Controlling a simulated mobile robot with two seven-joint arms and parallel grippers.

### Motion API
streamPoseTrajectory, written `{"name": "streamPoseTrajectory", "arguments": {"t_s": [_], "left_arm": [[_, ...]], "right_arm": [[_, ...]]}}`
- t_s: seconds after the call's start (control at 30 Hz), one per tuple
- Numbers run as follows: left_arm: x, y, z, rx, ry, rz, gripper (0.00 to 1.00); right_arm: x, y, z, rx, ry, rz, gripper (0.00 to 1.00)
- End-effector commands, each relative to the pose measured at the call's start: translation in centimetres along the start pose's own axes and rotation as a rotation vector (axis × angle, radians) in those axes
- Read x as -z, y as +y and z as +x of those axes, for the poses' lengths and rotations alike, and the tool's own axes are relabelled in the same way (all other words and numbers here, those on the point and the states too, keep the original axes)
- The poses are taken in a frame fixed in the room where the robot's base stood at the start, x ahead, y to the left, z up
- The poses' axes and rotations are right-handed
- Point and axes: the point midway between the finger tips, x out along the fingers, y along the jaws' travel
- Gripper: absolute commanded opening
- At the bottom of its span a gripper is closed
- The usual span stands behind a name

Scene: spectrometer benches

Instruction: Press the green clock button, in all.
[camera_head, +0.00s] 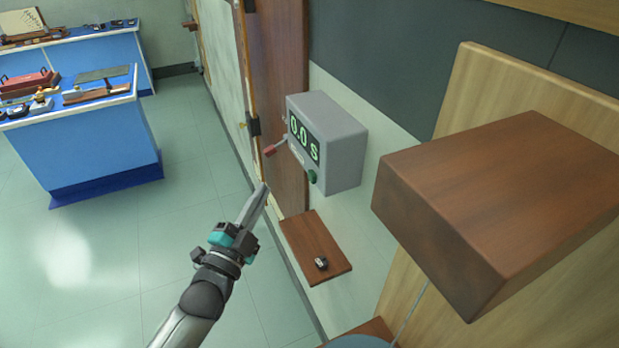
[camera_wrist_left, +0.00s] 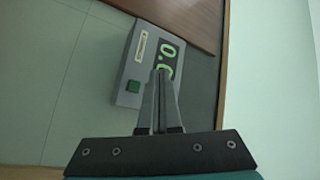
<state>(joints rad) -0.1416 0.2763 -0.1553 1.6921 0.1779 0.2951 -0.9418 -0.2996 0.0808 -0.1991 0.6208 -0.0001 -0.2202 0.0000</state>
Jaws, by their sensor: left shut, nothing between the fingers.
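The clock (camera_head: 335,140) is a grey box on the wall with a green display reading "0.0 s". The green clock button (camera_head: 312,176) sits on its front, low and toward the right. In the left wrist view the clock (camera_wrist_left: 132,62) is turned on its side, and the green button (camera_wrist_left: 133,86) shows as a square left of the fingers. My left gripper (camera_head: 264,190) is shut and empty, below and left of the button and apart from it in the head view. Its fingers (camera_wrist_left: 161,78) overlap part of the display in the wrist view. My right gripper is not in view.
A red-tipped lever (camera_head: 270,150) sticks out left of the clock. A small wooden shelf (camera_head: 300,244) below it holds a small dark object (camera_head: 321,263). A large brown wooden block (camera_head: 500,190) stands at right. Blue benches (camera_head: 90,150) are at far left; the floor between is clear.

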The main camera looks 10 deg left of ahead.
Motion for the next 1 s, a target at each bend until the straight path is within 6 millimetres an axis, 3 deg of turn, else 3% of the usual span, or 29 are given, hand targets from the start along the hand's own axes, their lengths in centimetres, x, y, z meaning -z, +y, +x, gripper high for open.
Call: {"name": "streamPoseTrajectory", "arguments": {"t_s": [0.5, 1.0], "left_arm": [[3.2, 3.3, 4.4, 0.0, 0.0, -0.001, 0.0], [3.5, 3.6, 4.8, -0.001, -0.001, 0.0, 0.0]], "right_arm": [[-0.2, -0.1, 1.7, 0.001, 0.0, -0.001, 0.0], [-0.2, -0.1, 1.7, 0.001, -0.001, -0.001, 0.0]]}}
